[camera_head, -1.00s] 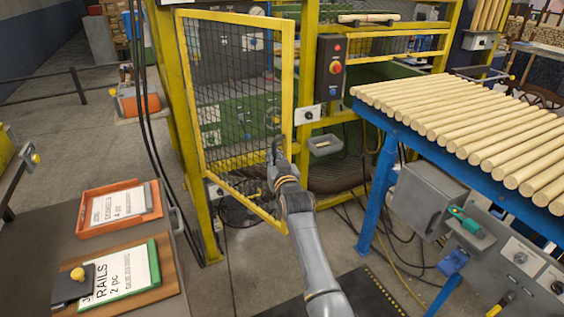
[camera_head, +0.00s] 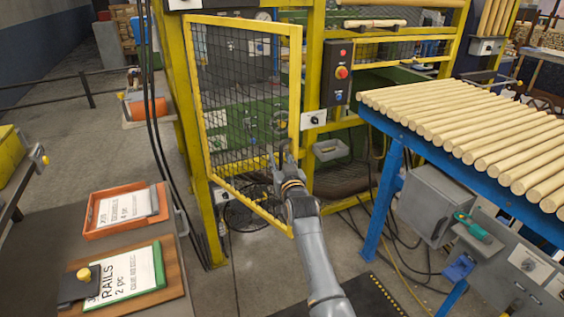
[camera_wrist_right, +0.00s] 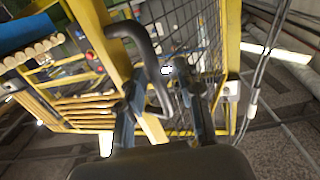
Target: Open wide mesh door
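The mesh door (camera_head: 245,100) has a yellow frame and dark wire mesh. It stands ajar, its free right edge out in front of the yellow post. My right gripper (camera_head: 285,160) is at the lower part of that free edge, by the dark handle. In the right wrist view, the curved dark handle (camera_wrist_right: 142,38) reaches down between the two spread fingers of my right gripper (camera_wrist_right: 160,102). The fingers look apart from the bar, though contact is hard to tell. My left gripper is in neither view.
A blue-legged table (camera_head: 392,165) with several wooden rods stands close on the right. A control box (camera_head: 338,72) is on the post beside the door. A bench (camera_head: 120,205) with an orange tray (camera_head: 92,228) is at the left. Some floor is clear below the door.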

